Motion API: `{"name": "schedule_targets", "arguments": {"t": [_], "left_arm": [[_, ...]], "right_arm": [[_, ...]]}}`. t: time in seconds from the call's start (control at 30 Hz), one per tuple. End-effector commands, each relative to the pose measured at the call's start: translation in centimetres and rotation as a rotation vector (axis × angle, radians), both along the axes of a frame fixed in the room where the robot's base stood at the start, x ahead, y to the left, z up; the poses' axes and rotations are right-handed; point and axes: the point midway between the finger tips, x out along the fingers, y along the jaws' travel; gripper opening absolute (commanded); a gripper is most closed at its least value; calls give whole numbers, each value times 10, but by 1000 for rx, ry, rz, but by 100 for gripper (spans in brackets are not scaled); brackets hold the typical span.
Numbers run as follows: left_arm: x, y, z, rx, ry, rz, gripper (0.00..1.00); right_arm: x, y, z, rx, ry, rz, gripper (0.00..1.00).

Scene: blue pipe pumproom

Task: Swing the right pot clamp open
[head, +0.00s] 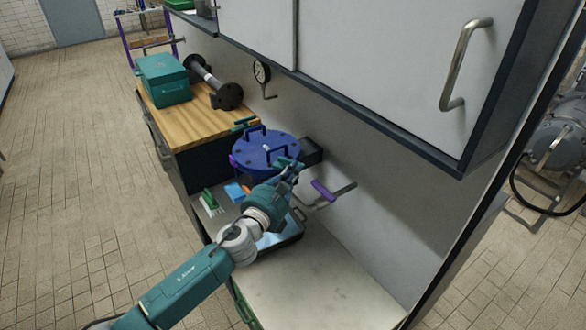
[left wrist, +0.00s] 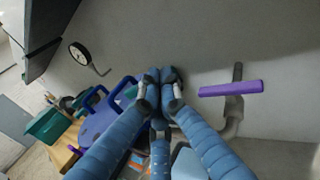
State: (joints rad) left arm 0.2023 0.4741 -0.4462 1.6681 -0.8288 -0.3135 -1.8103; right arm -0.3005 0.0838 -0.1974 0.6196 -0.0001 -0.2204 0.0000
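The pot is closed by a round blue lid (head: 258,156) with upright handles, and stands on the counter. The lid also shows at the left of the left wrist view (left wrist: 97,124). A teal clamp part (head: 243,124) sits at the pot's far left side. Another teal part, apparently the right clamp (head: 284,162), is at the lid's right edge, partly hidden by my gripper. My left gripper (head: 292,170) is beside this right edge; its blue fingers (left wrist: 160,80) converge in the wrist view. Contact and grip are unclear. My right gripper is out of view.
A purple lever (head: 323,190) on a wall pipe is close right of my gripper. A brush (head: 209,201) and a blue block (head: 235,192) lie left of it. A cabinet (head: 400,70) overhangs. The pale counter (head: 325,285) is clear at the front right.

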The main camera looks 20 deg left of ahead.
Motion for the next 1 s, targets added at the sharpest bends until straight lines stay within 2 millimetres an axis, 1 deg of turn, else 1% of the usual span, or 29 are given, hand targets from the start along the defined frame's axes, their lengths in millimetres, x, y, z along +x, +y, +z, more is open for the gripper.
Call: {"name": "schedule_targets", "arguments": {"t": [0.4, 0.8, 1.0], "left_arm": [[0, -1, 0, -1, 0, 7, 0], [1, -4, 0, -1, 0, 78, 0], [2, -5, 0, -1, -1, 112, 0]], "right_arm": [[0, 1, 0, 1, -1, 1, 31], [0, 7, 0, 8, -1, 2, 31], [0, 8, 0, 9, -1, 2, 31]]}}
